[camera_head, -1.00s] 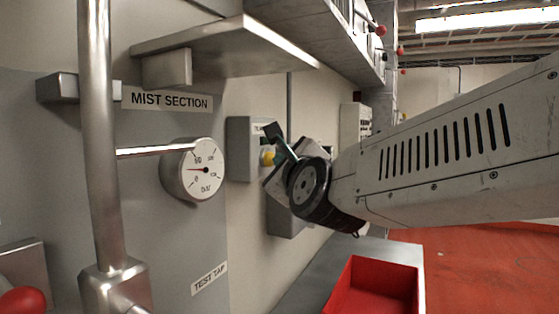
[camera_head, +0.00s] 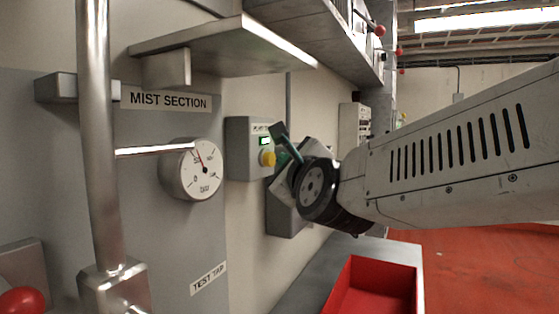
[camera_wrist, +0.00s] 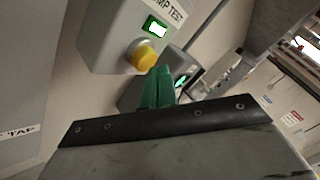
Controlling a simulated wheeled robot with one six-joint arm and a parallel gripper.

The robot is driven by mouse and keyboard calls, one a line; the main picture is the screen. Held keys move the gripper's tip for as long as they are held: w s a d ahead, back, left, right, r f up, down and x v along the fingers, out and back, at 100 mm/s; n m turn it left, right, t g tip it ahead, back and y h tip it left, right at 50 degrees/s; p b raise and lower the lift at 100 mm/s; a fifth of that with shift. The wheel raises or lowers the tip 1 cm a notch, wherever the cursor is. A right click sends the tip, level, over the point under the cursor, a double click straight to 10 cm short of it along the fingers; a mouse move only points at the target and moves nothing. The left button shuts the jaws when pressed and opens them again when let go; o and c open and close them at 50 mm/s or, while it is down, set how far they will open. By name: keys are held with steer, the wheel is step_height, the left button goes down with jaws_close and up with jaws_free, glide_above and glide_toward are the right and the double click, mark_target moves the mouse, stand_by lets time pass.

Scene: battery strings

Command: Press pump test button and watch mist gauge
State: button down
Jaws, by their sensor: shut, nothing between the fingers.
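The pump test box (camera_head: 240,150) is on the wall, with a yellow button (camera_head: 267,158) and a lit green-white window above it. In the wrist view the yellow button (camera_wrist: 144,55) sits below the lit window (camera_wrist: 155,27). My gripper (camera_wrist: 158,80) has its green fingers shut together and empty, their tips just below and right of the button; whether they touch it I cannot tell. In the head view my gripper (camera_head: 285,140) is right of the button. The mist gauge (camera_head: 191,170) shows a red needle pointing up, slightly left.
A metal pipe (camera_head: 97,150) stands upright at left. A metal shelf (camera_head: 230,45) juts out above the gauge and box. A red tray (camera_head: 372,290) lies on the grey bench below my arm. A second grey box with a lit display (camera_wrist: 182,80) is beside my fingers.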

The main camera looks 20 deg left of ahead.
steer(key=shift+d, duration=0.35)
steer(key=shift+s+d, duration=0.2)
steer(key=shift+d, duration=2.35)
